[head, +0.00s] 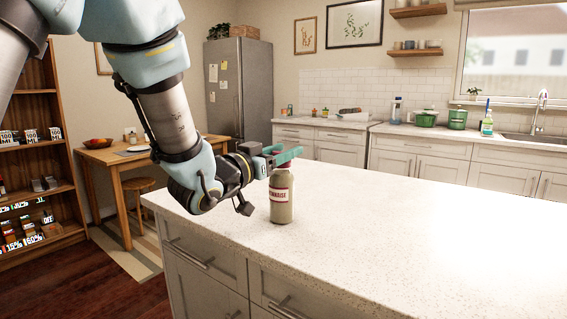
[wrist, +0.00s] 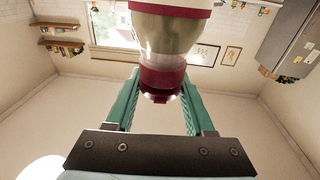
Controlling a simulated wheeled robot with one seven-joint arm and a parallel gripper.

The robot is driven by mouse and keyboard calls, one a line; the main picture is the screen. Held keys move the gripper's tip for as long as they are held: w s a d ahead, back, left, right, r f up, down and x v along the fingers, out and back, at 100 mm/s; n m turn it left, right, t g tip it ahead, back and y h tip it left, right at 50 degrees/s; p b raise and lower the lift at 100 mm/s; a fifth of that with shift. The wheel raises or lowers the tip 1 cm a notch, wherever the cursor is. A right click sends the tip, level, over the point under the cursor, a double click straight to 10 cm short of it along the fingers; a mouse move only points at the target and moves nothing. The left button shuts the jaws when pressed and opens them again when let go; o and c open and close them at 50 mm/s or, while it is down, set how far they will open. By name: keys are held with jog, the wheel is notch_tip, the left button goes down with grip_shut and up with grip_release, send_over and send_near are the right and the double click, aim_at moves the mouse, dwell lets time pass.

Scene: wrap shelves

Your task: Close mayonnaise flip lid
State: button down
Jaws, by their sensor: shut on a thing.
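The mayonnaise bottle (head: 282,202) stands upright on the white counter, with a pale body and a white label with red lettering. My gripper (head: 287,158) reaches in from the left at the height of its top. In the wrist view, which is upside down, the bottle (wrist: 172,35) hangs from the top edge. Its red cap (wrist: 160,77) sits between the teal fingers of my gripper (wrist: 160,86), which are shut on it. A darker red rounded part shows at the cap's end. I cannot tell how far the flip lid is open. The fingers hide most of the cap in the head view.
The speckled white counter (head: 430,225) is clear to the right of the bottle. A wooden table (head: 112,154) and a shelf of goods stand at the left. A fridge (head: 238,90) and a back counter with a sink and green containers lie behind.

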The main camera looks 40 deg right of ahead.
jog(key=shift+b, duration=0.3)
jog(key=shift+c, duration=1.5)
grip_release()
jog(key=shift+a, duration=0.1)
jog(key=b+v, duration=0.2)
jog(key=v, duration=0.8)
jog(key=shift+a+f+b, duration=0.3)
jog(key=shift+a+b, duration=0.05)
jog(key=shift+s, duration=0.1)
